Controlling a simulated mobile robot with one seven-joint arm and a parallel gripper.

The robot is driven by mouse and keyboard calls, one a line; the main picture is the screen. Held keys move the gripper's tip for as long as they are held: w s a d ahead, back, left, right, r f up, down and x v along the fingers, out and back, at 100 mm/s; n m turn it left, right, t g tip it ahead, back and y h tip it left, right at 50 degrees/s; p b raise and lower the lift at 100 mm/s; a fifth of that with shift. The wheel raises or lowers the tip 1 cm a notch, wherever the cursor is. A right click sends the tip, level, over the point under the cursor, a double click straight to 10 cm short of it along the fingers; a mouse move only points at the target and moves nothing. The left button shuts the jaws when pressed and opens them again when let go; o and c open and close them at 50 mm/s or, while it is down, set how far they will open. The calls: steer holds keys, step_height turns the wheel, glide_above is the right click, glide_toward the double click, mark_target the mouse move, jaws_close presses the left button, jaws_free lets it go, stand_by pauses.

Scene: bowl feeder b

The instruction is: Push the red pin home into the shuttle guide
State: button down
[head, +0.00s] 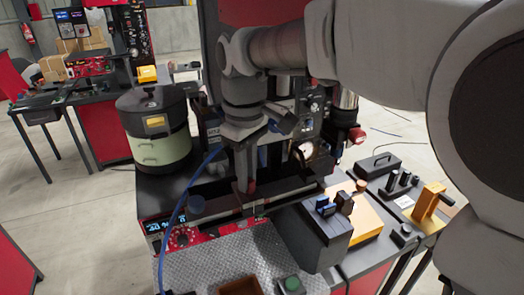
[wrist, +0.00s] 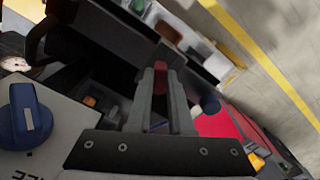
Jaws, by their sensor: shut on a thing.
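My gripper (head: 248,190) points down over the machine bench in the head view. In the wrist view its two fingers (wrist: 160,92) are closed on the red pin (wrist: 160,73), whose red end shows between the fingertips. A bit of red also shows at the fingertips in the head view. A long dark rail (head: 288,193) runs under and beside the gripper; it may be the shuttle guide, but I cannot tell for sure. The pin's lower end is hidden, so I cannot tell how deep it sits.
A red control panel (head: 182,238) with a display and knob is at front left. A round lidded bowl unit (head: 150,105) stands at the back left. A grey box with switches (head: 325,240) stands right of the gripper. A blue knob (wrist: 30,117) is close on the wrist view's left.

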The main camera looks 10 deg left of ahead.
steer(key=c, duration=0.7)
jaws_free()
steer(key=shift+c, duration=0.2)
steer(key=shift+r, duration=0.1)
